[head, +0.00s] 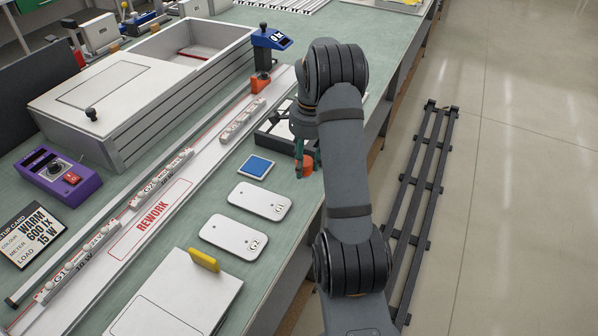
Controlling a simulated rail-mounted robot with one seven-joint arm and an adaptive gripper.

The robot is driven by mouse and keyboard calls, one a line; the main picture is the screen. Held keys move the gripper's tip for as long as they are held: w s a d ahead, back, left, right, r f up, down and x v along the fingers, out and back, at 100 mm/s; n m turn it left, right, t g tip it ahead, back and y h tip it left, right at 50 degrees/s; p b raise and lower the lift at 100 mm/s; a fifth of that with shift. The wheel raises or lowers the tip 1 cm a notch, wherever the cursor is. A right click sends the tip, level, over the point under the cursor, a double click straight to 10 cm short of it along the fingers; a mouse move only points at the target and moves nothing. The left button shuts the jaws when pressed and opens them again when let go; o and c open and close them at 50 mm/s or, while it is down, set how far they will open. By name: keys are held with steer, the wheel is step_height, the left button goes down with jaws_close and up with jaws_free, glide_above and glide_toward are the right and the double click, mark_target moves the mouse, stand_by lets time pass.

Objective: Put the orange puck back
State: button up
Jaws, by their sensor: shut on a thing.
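The orange puck (306,169) is a small orange cylinder near the right edge of the green bench. My gripper (306,163) points down and is shut on it, with a dark green finger on either side. My arm comes in from the lower right and covers part of the bench beyond. I cannot tell whether the puck touches the bench or hangs just above it. A dark open frame or tray (272,146) lies right behind and left of the gripper, partly hidden by my arm.
A blue square pad (257,166) and two white plates (259,201) (233,238) lie left of the gripper. A white rail strip marked REWORK (150,220) runs diagonally. An orange block (261,83) stands below a blue meter (271,39). A grey lightbox (180,90) stands at back left.

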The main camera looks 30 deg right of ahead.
mark_target(298, 184)
steer(key=shift+w+a+f, duration=0.55)
steer(key=shift+w+a, duration=0.1)
steer(key=shift+w+a+f, duration=0.1)
steer(key=shift+f, duration=0.1)
steer(key=shift+f+p, duration=0.6)
steer(key=shift+f, duration=1.3)
steer(key=shift+f, duration=0.2)
steer(key=o, duration=1.2)
steer(key=shift+r, duration=0.2)
steer(key=r, duration=1.2)
steer(key=shift+d, duration=0.4)
